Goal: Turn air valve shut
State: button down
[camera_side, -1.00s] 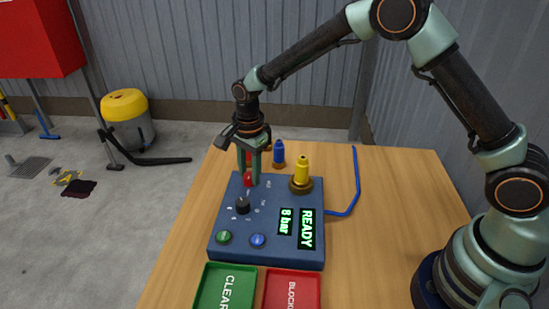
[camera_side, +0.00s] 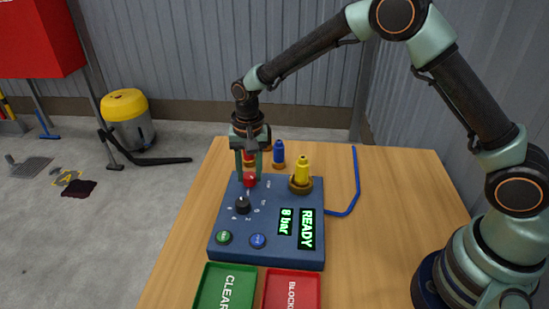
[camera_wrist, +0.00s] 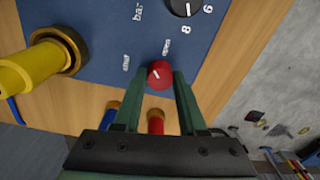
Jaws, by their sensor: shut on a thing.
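The air valve is a small red knob (camera_side: 249,181) at the back of the blue panel (camera_side: 267,202). In the wrist view the knob (camera_wrist: 160,75) carries a white mark, with the labels "shut" and "open" printed near it. The mark is too small for me to read its setting surely. My gripper (camera_side: 249,172) points down and is shut on the knob, one finger on each side of it. The fingers also show in the wrist view (camera_wrist: 160,80). The panel display (camera_side: 297,226) reads "READY" and "8 bar".
A yellow fitting (camera_side: 301,172) stands right of the knob, and a blue one (camera_side: 278,152) and a red one stand behind. A black dial (camera_side: 243,204), green button (camera_side: 224,237) and blue button (camera_side: 258,240) are in front. Green (camera_side: 207,294) and red (camera_side: 292,273) trays lie nearest.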

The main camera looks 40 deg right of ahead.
jog(key=n, duration=0.4)
jog(key=shift+d+n, duration=0.2)
jog(key=shift+n, duration=0.1)
jog(key=shift+w+n, duration=0.1)
jog(key=shift+n, duration=2.1)
jog(key=shift+c, duration=2.3)
grip_release()
jog(key=shift+r, duration=0.1)
